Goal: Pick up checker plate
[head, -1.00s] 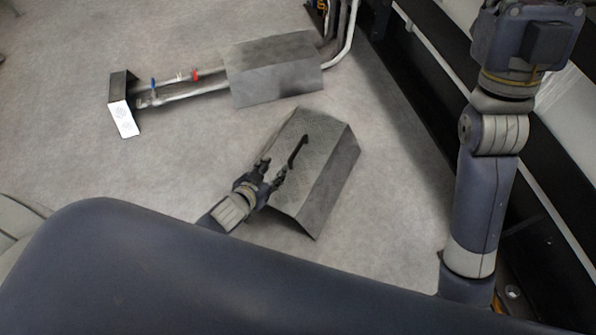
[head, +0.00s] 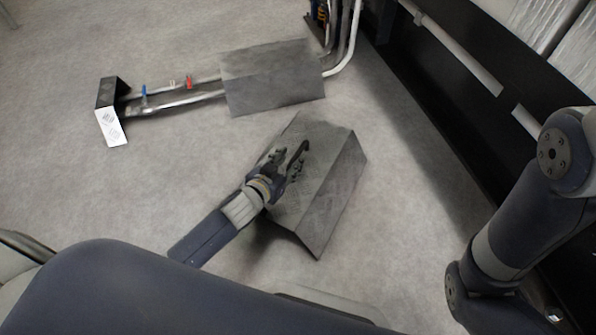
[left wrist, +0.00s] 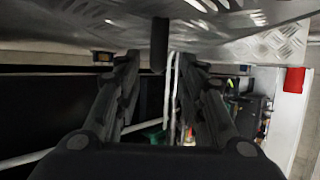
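The checker plate (head: 335,195) is a grey, bent metal sheet with a raised tread pattern, lying on the floor in the middle of the head view. A black handle (head: 305,147) stands up from its upper face. My left gripper (head: 287,162) is over the plate at this handle and hides part of it. In the left wrist view my fingers (left wrist: 155,75) are spread apart, with the dark handle (left wrist: 160,45) showing in the gap between them. The tread pattern (left wrist: 245,45) fills the top of that view. My right gripper is out of view.
A second grey bent plate (head: 272,80) lies over pipes (head: 180,101) behind, with blue and red valve handles. A small bracket (head: 111,125) with a white face stands at their left end. A black frame (head: 440,95) runs along the right. Floor at left is clear.

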